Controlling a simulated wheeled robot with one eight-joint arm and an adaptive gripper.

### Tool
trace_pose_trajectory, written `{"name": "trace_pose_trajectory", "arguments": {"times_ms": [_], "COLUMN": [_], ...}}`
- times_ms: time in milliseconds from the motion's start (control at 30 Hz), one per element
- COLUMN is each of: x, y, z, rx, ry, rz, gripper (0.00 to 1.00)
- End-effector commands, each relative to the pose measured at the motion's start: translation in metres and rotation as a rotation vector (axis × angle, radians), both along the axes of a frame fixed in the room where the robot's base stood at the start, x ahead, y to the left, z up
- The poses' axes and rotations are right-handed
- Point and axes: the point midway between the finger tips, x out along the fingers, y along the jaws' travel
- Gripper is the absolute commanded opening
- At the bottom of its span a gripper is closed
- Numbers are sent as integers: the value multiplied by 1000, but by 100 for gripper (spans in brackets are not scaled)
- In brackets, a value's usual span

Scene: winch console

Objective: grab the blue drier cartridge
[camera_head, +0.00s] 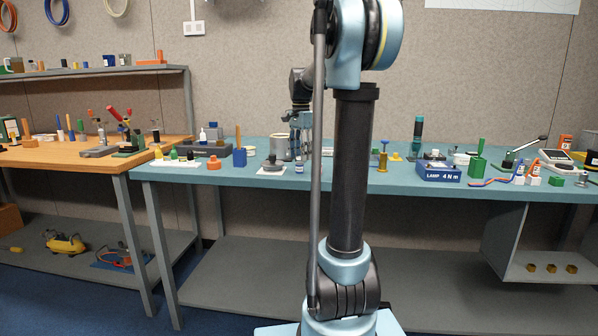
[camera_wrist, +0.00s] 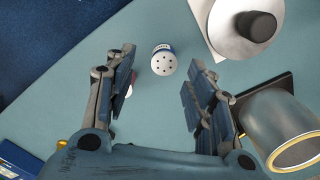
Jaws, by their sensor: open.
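The blue drier cartridge (camera_wrist: 163,60) has a white top with several small dark holes and a blue band on its side. It stands on the teal bench, and it also shows in the head view (camera_head: 299,168) as a small blue and white jar near the front edge. My gripper (camera_wrist: 160,72) is open and empty, with one finger to the left of the cartridge and one to the right in the wrist view. The cartridge shows in the gap, apart from both fingers. In the head view my gripper (camera_head: 300,122) hangs over the bench behind the cartridge.
A metal disc with a black knob (camera_wrist: 256,26) sits on a white sheet close by. A grey cylinder with a brass rim (camera_wrist: 280,130) is beside the right finger. A small red and white thing (camera_wrist: 131,91) is partly hidden by the left finger. A blue lamp box (camera_head: 439,171) stands right.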

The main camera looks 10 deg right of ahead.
Motion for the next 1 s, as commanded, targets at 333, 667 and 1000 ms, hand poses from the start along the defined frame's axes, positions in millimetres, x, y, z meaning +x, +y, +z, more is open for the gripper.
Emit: {"name": "trace_pose_trajectory", "arguments": {"times_ms": [333, 667, 1000], "x": [6, 5, 5], "y": [4, 4, 4], "z": [-35, -54, -54], "rx": [0, 0, 0], "ry": [0, 0, 0], "rz": [0, 0, 0], "gripper": [50, 50, 5]}}
